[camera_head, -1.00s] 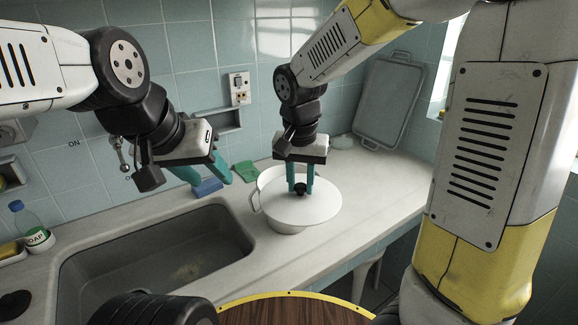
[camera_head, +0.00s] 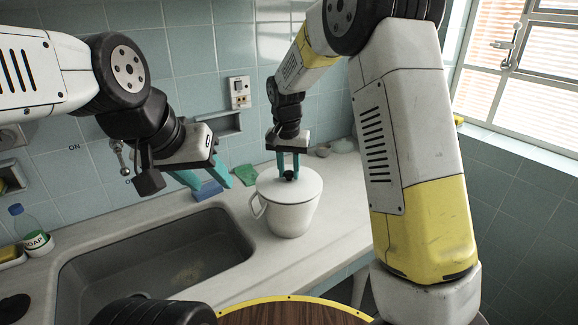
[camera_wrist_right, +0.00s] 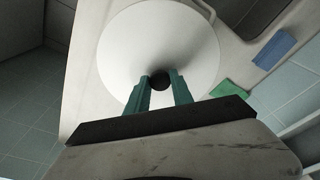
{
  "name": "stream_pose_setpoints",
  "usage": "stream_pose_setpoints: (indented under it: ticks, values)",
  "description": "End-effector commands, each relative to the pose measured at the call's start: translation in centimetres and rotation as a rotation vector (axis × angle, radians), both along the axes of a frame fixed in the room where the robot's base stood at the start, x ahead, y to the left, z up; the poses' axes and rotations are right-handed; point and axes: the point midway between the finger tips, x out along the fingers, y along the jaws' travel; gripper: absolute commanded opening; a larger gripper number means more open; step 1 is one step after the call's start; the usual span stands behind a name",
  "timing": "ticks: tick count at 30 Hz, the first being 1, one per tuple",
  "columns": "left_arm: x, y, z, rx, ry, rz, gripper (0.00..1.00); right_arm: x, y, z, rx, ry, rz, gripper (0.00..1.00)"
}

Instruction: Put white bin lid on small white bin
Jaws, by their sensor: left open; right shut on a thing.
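The small white bin (camera_head: 289,220) stands upright on the counter right of the sink, its handle at the left. The round white lid (camera_head: 302,188) lies over the bin's mouth and looks about level; I cannot tell whether it is fully seated. My right gripper (camera_head: 288,170) is above the lid, shut on its dark knob. The right wrist view shows the lid (camera_wrist_right: 130,50) and the knob (camera_wrist_right: 160,81) between the teal fingers (camera_wrist_right: 158,88). My left gripper (camera_head: 209,181) is open and empty above the counter's back edge, left of the bin.
The sink (camera_head: 150,262) is left of the bin. A blue sponge (camera_head: 207,190) and a green cloth (camera_head: 246,174) lie behind it. A soap bottle (camera_head: 30,228) stands at the far left. A window (camera_head: 530,70) is at the right.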

Motion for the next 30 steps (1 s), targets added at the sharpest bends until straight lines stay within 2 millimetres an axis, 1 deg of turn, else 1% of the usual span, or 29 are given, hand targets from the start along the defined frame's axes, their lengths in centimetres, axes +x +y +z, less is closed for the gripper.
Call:
stream_pose_setpoints:
  ticks: [2, 11, 12, 15, 25, 28, 30]
  values:
    - [0.0, 0.0, 0.0, 0.0, 0.0, 0.0, 0.46, 0.0, 0.0, -0.6, 0.0, 0.001, -0.001, 0.0]
    - [0.0, 0.0, 0.0, 0.0, 0.0, 0.0, 0.46, 0.0, 0.0, -0.8, 0.0, 0.0, -0.001, 0.0]
    - [0.0, 0.0, 0.0, 0.0, 0.0, 0.0, 0.46, 0.0, 0.0, -0.8, 0.001, -0.001, 0.0, 0.32]
    - [0.0, 0.0, 0.0, 0.0, 0.0, 0.0, 0.46, 0.0, 0.0, -0.8, 0.001, -0.001, 0.0, 0.49]
    - [0.0, 0.0, 0.0, 0.0, 0.0, 0.0, 0.46, 0.0, 0.0, -0.6, 0.001, -0.001, 0.0, 0.49]
    - [0.0, 0.0, 0.0, 0.0, 0.0, 0.0, 0.46, -0.1, 0.0, 0.2, 0.002, -0.002, 0.0, 0.49]
    - [0.0, 0.0, 0.0, 0.0, 0.0, 0.0, 0.46, -0.2, 0.1, 1.3, 0.002, -0.005, 0.0, 0.49]
